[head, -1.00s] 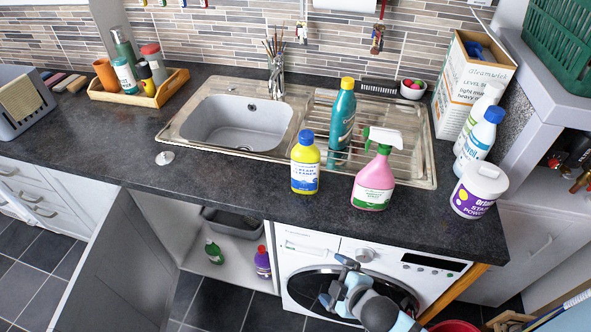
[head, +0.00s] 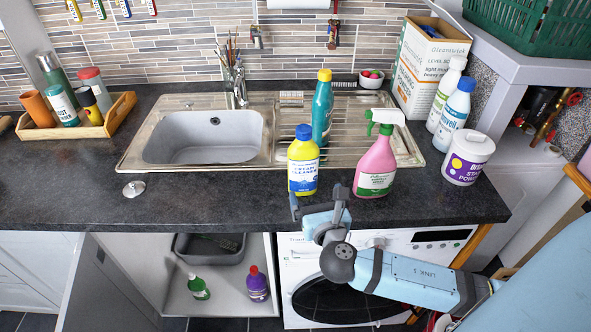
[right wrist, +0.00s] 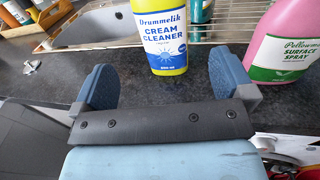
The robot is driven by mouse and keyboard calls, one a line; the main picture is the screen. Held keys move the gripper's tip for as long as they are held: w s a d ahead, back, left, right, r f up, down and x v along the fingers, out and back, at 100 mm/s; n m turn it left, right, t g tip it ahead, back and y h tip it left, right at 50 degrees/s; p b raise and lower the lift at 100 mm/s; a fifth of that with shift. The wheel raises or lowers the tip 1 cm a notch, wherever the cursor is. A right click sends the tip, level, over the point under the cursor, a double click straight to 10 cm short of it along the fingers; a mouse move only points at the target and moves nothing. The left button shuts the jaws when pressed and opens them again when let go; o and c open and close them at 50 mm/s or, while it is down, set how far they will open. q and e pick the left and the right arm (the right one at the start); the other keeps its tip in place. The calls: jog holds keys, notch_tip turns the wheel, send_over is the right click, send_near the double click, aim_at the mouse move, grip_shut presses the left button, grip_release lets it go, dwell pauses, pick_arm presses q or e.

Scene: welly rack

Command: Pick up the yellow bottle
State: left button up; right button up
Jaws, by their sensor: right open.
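The yellow bottle (head: 303,163), with a blue cap and a white and blue "Cream Cleaner" label, stands upright on the dark worktop in front of the sink. My right gripper (head: 319,201) is at the worktop's front edge, just in front of the bottle. In the right wrist view, the two blue fingers of my right gripper (right wrist: 164,84) are spread wide. The yellow bottle (right wrist: 163,40) stands ahead of the gap between them, and nothing is between the fingers. The bottle's top is cut off in that view. My left gripper is not in view.
A pink spray bottle (head: 376,163) stands close to the right of the yellow bottle. A teal bottle (head: 322,108) stands behind on the drainer. A white tub (head: 467,158) and white bottles stand farther right. The sink basin (head: 203,138) is behind left.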

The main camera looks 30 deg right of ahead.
aim_at(306, 164)
jog(key=x, duration=0.7)
jog(key=shift+w+d+p, duration=0.15)
jog(key=shift+d+p, duration=0.05)
jog(key=shift+p, duration=0.2)
jog(key=shift+p+x, duration=0.45)
jog(key=shift+x, duration=2.55)
jog(key=shift+r, duration=0.15)
jog(key=c, duration=1.2)
